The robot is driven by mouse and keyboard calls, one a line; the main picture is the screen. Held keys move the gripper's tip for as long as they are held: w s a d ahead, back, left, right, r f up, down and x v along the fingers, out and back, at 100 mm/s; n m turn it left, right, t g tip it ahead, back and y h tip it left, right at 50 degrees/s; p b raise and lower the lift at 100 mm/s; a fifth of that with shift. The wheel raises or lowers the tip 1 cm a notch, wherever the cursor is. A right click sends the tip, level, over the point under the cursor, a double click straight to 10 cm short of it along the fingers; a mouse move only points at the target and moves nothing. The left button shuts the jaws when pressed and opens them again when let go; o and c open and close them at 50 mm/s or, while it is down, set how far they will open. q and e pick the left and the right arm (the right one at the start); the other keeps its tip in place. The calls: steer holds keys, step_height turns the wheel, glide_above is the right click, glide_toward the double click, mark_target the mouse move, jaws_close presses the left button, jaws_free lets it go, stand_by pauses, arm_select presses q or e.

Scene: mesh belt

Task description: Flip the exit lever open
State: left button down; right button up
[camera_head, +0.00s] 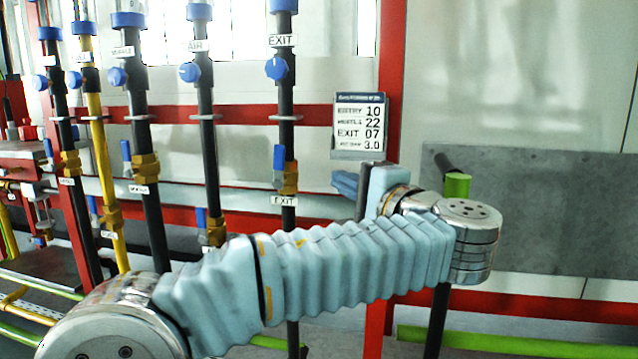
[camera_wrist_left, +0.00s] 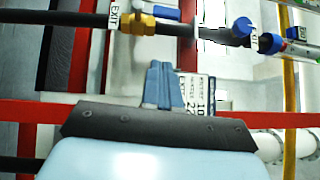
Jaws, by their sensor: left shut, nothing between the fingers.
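The exit lever (camera_head: 279,158) is a blue handle beside the black exit pipe (camera_head: 286,112), roughly in line with it, at a brass valve (camera_head: 288,180) above a white EXIT label (camera_head: 283,201). In the left wrist view the exit lever (camera_wrist_left: 163,12) runs along the pipe beside the brass valve (camera_wrist_left: 138,23). My left gripper (camera_head: 345,184) is right of the lever in the head view, shut, empty and apart from it. Its closed blue fingers (camera_wrist_left: 163,84) point toward the pipe, with a gap between. My right gripper is out of view.
A sign (camera_head: 359,126) with printed numbers hangs just above the left gripper, by a red post (camera_head: 391,80). Other valved pipes, including a yellow pipe (camera_head: 97,140), stand to the left. A blue knob (camera_head: 277,68) sits higher on the exit pipe. A grey panel (camera_head: 560,210) is at right.

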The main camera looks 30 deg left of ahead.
mark_target(284, 160)
arm_select(q)
steer(key=shift+s+a+p+x, duration=0.1)
steer(key=shift+s+a+x, duration=0.2)
steer(key=shift+x, duration=1.55)
steer(key=shift+s+a+p+x, duration=0.15)
steer(key=shift+s+x, duration=0.3)
steer(key=shift+x, duration=1.4)
steer(key=shift+s+a+p+x, duration=0.1)
steer(key=shift+s+a+x, duration=0.2)
steer(key=shift+x, duration=1.55)
steer(key=shift+s+d, duration=0.1)
steer(key=shift+s+a+r+n+h, duration=0.15)
steer(key=shift+a+r+n+h, duration=0.2)
steer(key=shift+a+n, duration=0.2)
